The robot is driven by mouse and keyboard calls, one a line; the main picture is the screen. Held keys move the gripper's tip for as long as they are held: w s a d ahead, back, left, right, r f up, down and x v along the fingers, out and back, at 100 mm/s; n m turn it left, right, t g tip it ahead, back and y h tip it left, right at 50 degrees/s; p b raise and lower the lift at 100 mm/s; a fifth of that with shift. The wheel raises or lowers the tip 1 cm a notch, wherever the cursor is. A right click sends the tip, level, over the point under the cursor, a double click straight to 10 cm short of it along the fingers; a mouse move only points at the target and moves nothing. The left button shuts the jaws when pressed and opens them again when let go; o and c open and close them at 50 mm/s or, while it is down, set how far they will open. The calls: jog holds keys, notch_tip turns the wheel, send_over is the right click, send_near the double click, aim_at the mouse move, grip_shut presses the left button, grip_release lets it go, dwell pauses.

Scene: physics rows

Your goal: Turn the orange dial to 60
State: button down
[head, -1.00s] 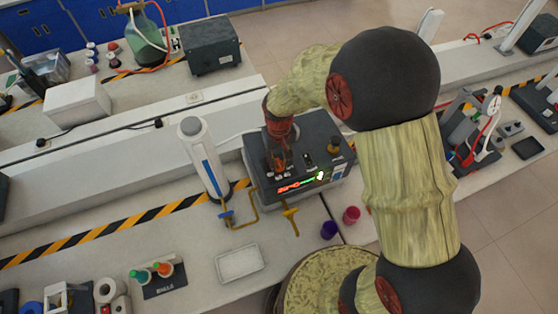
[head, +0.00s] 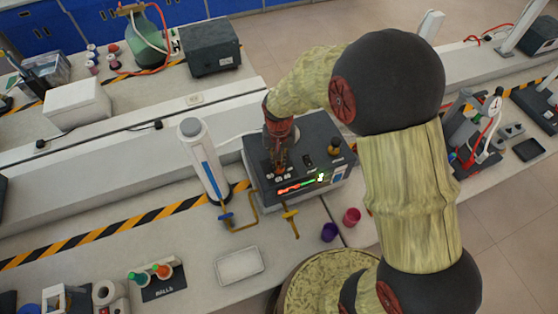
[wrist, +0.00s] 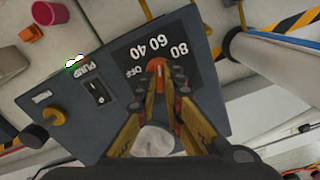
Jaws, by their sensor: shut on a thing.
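The orange dial (wrist: 158,66) sits on the dark face of a grey control box (wrist: 205,75), in the middle of the wrist view. Numerals 40, 60 and 80 and the word OFF are printed around it, upside down in this view. My gripper (wrist: 160,78) is shut on the dial, one finger on each side. The dial's visible end lies close below the 40 and 60 marks; its exact setting I cannot tell. In the head view my gripper (head: 280,160) stands over the left part of the box (head: 318,152) and hides the dial.
A white cylinder (head: 203,160) stands close on the left. Purple (head: 329,232) and pink (head: 351,217) cups stand in front, right of a white tray (head: 240,265).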

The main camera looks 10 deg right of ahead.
aim_at(279, 164)
jog(key=shift+s+f, duration=0.3)
jog(key=c, duration=1.9)
grip_release()
jog(key=o, duration=0.5)
jog(key=shift+w+r, duration=0.1)
jog(key=shift+w, duration=0.1)
jog(key=shift+r, duration=0.25)
notch_tip(279, 164, up, 12)
jog(key=shift+f, duration=0.25)
